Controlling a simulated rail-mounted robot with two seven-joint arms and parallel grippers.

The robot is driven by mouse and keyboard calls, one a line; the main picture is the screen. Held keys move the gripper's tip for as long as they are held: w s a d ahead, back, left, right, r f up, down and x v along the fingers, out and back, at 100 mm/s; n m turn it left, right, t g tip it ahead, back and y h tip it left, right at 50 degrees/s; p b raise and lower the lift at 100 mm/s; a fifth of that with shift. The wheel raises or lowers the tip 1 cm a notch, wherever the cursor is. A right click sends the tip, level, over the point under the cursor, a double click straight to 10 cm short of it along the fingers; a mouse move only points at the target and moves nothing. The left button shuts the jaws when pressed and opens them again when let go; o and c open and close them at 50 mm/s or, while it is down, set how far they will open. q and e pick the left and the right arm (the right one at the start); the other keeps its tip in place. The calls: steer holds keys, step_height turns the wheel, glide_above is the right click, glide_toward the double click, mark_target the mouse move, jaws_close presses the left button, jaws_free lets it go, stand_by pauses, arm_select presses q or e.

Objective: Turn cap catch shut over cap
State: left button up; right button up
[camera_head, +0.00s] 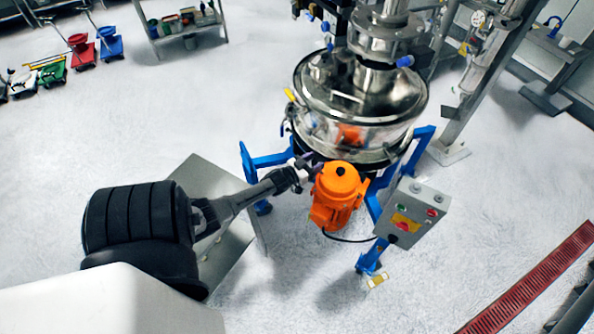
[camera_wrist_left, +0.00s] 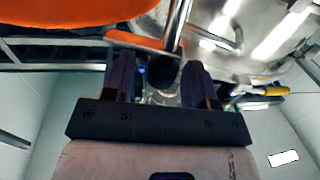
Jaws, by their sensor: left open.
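The steel sifter (camera_head: 360,85) stands at top centre with its domed round lid. My left gripper (camera_head: 306,166) is beside its lower rim, just left of the orange motor (camera_head: 336,195). In the left wrist view my gripper (camera_wrist_left: 160,82) has its two dark purple fingers spread apart. A metal rod with a black end (camera_wrist_left: 166,74) shows between the fingers; I cannot tell whether they touch it. I cannot tell for sure which part is the cap or its catch. A yellow-handled lever (camera_head: 290,95) sits at the sifter's left side; it also shows in the wrist view (camera_wrist_left: 270,90).
Blue legs (camera_head: 372,258) and a grey control box (camera_head: 412,213) stand close right of the motor. A steel post (camera_head: 480,75) rises at the right. Coloured carts (camera_head: 82,50) and a shelf (camera_head: 185,30) are far left.

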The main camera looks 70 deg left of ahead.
arm_select(q)
steer(key=v, duration=1.1)
steer(key=shift+s, duration=0.35)
